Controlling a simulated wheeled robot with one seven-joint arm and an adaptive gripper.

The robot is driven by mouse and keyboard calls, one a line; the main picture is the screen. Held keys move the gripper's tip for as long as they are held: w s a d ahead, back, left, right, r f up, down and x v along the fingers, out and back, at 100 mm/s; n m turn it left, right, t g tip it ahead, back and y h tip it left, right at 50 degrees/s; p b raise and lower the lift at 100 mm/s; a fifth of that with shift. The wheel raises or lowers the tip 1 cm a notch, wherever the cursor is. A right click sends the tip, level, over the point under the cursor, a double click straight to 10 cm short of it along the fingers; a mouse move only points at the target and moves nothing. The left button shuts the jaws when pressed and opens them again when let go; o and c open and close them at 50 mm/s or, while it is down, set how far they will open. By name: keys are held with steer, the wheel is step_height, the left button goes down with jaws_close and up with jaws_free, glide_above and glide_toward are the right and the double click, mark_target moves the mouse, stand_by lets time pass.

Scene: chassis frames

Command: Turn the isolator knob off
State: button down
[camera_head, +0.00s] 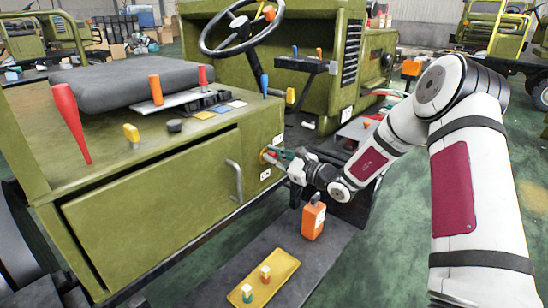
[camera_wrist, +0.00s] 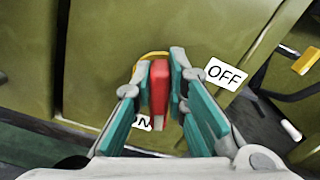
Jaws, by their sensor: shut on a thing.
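The red isolator knob (camera_wrist: 159,86) is on the olive green side panel, with part of a yellow ring showing around it. In the wrist view its grip runs nearly upright. The OFF label (camera_wrist: 225,75) is to its right, and the ON label (camera_wrist: 144,123) is below it, partly hidden. My gripper (camera_wrist: 164,75) has its teal fingers on both sides of the knob, shut on it. In the head view my gripper (camera_head: 273,157) is at the panel's right end, hiding most of the knob.
A grey handle (camera_head: 234,181) sticks out of the panel just left of my gripper. An orange container (camera_head: 313,220) stands below my wrist on the dark step, near a yellow tray (camera_head: 263,283). Levers and a seat (camera_head: 120,82) are above the panel.

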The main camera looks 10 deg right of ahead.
steer(key=n, duration=0.1)
steer(key=n+b, duration=0.2)
steer(key=shift+s+a+f+n, duration=0.15)
steer(key=shift+a+f+n, duration=0.15)
steer(key=shift+f+n, duration=0.1)
steer(key=n+b, duration=0.3)
steer(key=b, duration=0.2)
steer(key=f+n+b, duration=0.1)
steer(key=n+b, duration=0.3)
steer(key=shift+s+a+b, duration=0.2)
steer(key=shift+b, duration=0.2)
steer(key=n+b, duration=0.2)
steer(key=b, duration=0.2)
steer(key=shift+f, duration=0.1)
steer(key=shift+n+b, duration=0.35)
steer(key=shift+n, duration=0.05)
steer(key=c, duration=1.6)
jaws_free()
steer(key=shift+d+r, duration=0.1)
steer(key=shift+r, duration=0.1)
